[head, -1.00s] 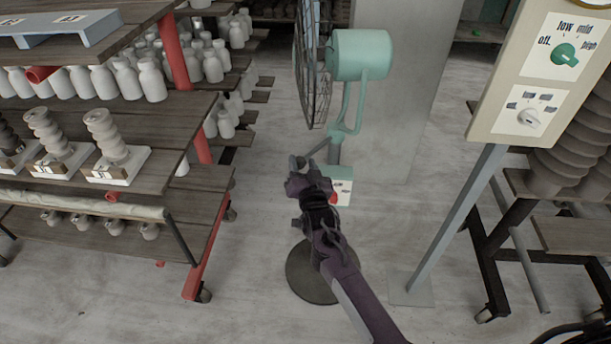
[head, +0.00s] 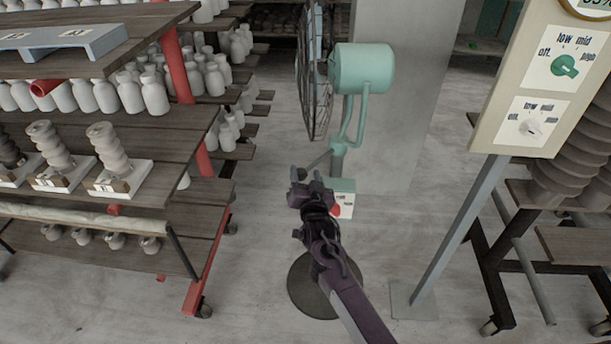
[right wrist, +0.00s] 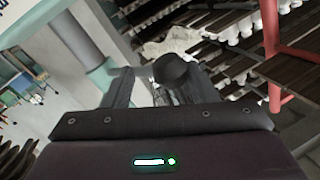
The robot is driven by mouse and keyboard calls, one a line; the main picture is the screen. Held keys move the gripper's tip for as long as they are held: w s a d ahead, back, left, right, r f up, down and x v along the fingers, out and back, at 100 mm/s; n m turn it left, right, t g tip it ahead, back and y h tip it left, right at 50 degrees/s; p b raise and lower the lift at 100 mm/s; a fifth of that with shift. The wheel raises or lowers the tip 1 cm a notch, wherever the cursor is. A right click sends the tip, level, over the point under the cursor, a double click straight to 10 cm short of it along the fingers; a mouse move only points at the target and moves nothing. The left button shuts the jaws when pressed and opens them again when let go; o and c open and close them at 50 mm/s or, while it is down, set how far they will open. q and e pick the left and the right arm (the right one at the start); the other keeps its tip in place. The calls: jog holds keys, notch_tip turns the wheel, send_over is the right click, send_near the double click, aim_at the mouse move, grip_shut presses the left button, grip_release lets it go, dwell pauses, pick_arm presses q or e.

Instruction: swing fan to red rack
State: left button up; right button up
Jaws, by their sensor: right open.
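The fan has a mint-green motor housing (head: 366,68) and a dark wire cage (head: 315,80) seen nearly edge-on, facing left. It stands on a dark round base (head: 305,297). A grey bar (head: 318,159) reaches left from its post. The red rack (head: 208,255), with red posts and wooden shelves, stands at left. My right gripper (head: 308,177) is open at the bar's outer end. In the right wrist view a dark round knob (right wrist: 171,69) shows between or just beyond the fingers; contact cannot be told. My left gripper is not in view.
White bottles (head: 155,92) and ribbed insulators (head: 105,150) fill the rack's shelves. A control panel (head: 545,85) on a slanted post (head: 450,235) stands at right. A grey pillar (head: 410,120) rises behind the fan. The floor between rack and fan is clear.

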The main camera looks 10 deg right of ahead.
jog(key=s, duration=0.7)
jog(key=shift+s+a, duration=0.25)
jog(key=shift+s, duration=0.05)
